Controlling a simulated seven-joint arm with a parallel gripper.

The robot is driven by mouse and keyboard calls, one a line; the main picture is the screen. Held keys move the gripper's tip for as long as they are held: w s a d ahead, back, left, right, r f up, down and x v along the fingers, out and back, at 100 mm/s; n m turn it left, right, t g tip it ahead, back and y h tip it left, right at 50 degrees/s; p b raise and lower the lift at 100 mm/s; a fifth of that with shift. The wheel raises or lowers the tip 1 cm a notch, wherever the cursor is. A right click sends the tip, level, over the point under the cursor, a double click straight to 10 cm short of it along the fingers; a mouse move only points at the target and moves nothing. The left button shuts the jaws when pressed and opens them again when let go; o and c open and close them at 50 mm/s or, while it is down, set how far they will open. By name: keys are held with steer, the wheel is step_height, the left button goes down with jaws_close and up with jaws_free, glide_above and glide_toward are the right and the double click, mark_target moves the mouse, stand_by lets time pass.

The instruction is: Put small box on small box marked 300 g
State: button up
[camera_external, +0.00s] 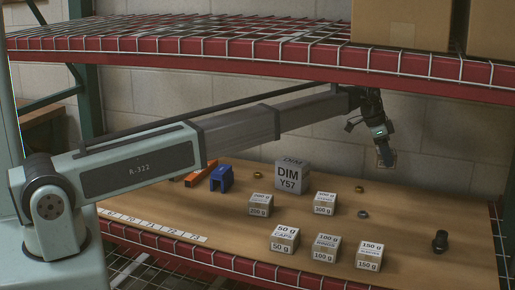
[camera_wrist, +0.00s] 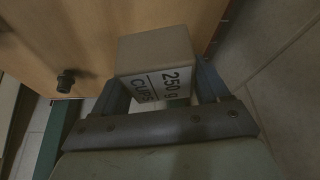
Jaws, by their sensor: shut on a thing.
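My gripper (camera_external: 385,155) is raised above the right back part of the shelf. It is shut on a small box (camera_wrist: 158,50) marked "250 g CUPS", held between the two fingers in the wrist view. In the external view the held box (camera_external: 387,160) is small and mostly covered by the fingers. The small box marked 300 g (camera_external: 324,209) stands upright on the wooden shelf, left of and below the held box, apart from it. Its top shows a label and nothing rests on it.
Other marked boxes stand nearby: 200 g (camera_external: 260,210), 50 g (camera_external: 283,245), 100 g (camera_external: 325,254) and 150 g (camera_external: 369,262). A grey DIM Y57 cube (camera_external: 292,179) stands behind. A black knob (camera_external: 440,241) is at right. A red-edged wire shelf (camera_external: 250,62) hangs above.

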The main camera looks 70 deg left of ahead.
steer(key=s+a+r, duration=0.3)
steer(key=s+a, duration=0.2)
steer(key=s, duration=0.6)
steer(key=m, duration=0.3)
glide_above(331, 198)
steer(key=s+a, duration=0.1)
steer(key=f, duration=0.2)
steer(key=shift+g+h, duration=0.4)
steer(key=shift+a+f, duration=0.15)
steer(key=shift+f, duration=2.05)
steer(key=shift+a+f, duration=0.1)
steer(key=shift+f, duration=2.1)
steer(key=shift+f, duration=0.15)
steer(key=o, duration=1.2)
steer(key=v, duration=1.2)
steer(key=shift+r, duration=0.2)
